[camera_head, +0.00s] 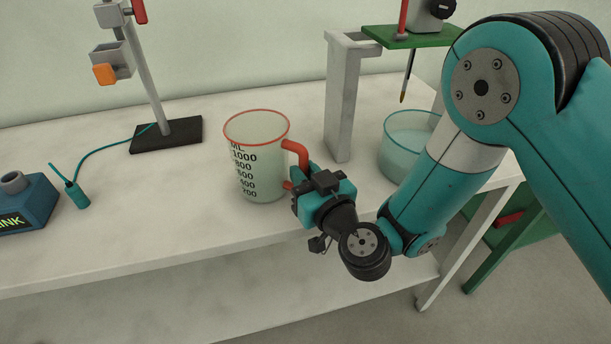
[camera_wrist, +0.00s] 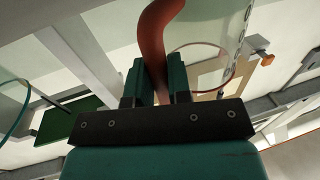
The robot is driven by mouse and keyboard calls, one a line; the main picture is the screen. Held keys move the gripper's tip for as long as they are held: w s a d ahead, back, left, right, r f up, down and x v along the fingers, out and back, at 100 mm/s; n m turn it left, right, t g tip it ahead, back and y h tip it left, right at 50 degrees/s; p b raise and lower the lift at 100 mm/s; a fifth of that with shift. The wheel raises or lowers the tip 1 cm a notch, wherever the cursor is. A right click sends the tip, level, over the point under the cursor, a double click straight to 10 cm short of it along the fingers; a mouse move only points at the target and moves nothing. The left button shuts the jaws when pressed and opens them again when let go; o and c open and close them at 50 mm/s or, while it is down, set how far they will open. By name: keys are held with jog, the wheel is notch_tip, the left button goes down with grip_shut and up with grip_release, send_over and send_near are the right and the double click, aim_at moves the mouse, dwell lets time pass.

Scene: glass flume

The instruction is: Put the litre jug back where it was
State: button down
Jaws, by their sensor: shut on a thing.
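The litre jug (camera_head: 258,165) is clear with a red rim, black scale marks and a red handle (camera_head: 296,153). In the head view it is upright at the middle of the white bench; I cannot tell whether its base touches the top. My gripper (camera_head: 298,190) is at the jug's right side, shut on the handle. In the wrist view the red handle (camera_wrist: 157,45) runs down between the two teal fingers of my gripper (camera_wrist: 166,82). The lower part of the handle is hidden by the fingers.
A glass bowl of pale liquid (camera_head: 404,148) stands right of the jug, beside a grey post (camera_head: 344,100). A stand with a dark base (camera_head: 167,135) is behind left. A blue ink bottle (camera_head: 27,202) and a teal cylinder (camera_head: 77,196) are at left. The bench (camera_head: 170,215) is clear left of the jug.

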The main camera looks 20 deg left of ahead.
jog(key=c, duration=1.5)
grip_release()
jog(key=shift+f, duration=0.15)
jog(key=o, duration=0.4)
jog(key=shift+o, duration=0.2)
jog(key=shift+r, duration=0.2)
jog(key=shift+s+d+f+b, duration=0.2)
jog(key=shift+s+f+b, duration=0.05)
jog(key=shift+b, duration=0.55)
jog(key=b+v, duration=0.2)
jog(key=v, duration=0.9)
jog(key=shift+s+r, duration=0.15)
jog(key=shift+r, duration=0.1)
